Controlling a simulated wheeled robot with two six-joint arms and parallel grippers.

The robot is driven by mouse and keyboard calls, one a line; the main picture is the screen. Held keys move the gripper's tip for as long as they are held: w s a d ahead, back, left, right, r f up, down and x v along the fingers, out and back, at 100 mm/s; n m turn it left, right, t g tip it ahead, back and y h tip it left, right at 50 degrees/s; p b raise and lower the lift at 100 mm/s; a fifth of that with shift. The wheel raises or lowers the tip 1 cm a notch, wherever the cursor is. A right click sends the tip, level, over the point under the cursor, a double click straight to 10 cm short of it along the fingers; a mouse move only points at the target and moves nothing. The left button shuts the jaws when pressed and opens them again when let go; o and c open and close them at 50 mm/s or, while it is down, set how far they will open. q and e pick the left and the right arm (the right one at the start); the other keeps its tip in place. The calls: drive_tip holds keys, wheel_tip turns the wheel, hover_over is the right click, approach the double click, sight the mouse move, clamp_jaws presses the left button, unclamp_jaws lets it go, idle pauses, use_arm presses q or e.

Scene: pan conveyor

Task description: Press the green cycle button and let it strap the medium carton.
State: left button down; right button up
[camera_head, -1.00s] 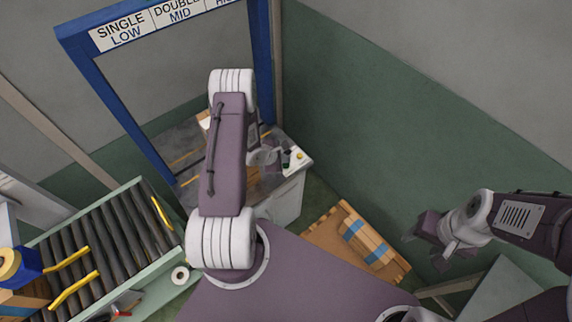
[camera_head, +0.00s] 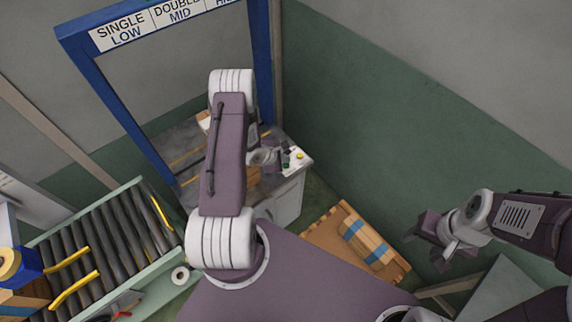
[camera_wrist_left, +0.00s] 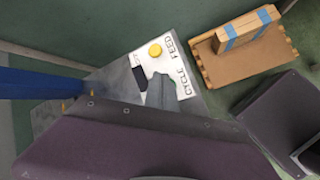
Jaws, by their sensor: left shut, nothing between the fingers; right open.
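The strapping machine has a blue arch (camera_head: 262,60) over a grey table. Its white control panel (camera_wrist_left: 184,84), lettered CYCLE and FEED, has a yellow button (camera_wrist_left: 155,50), which also shows in the head view (camera_head: 299,156). My left gripper (camera_wrist_left: 160,92) is shut and empty at the panel, over the area beside CYCLE. The green button is not clear in the wrist view, and I cannot tell whether the gripper touches it. Brown cardboard (camera_head: 254,174) on the machine table is mostly hidden by my left arm. My right gripper (camera_head: 428,247) is open and empty, away at the right.
A carton with blue straps (camera_head: 366,243) lies on a wooden pallet (camera_head: 325,233) right of the machine. A roller conveyor (camera_head: 105,235) with yellow bars stands at the left. A tape roll (camera_head: 180,275) is at its edge. Walls close off the back and right.

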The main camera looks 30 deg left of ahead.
sight(285, 165)
use_arm(q)
drive_tip(key=shift+f, duration=0.4)
drive_tip(key=shift+f+b, duration=0.45)
drive_tip(key=shift+f, duration=0.1)
idle(0.7)
idle(0.4)
drive_tip(key=shift+r+p, duration=0.95)
drive_tip(key=shift+p, duration=0.05)
wheel_tip(285, 165, up, 5)
drive_tip(key=p, duration=0.5)
drive_tip(key=shift+r, duration=0.1)
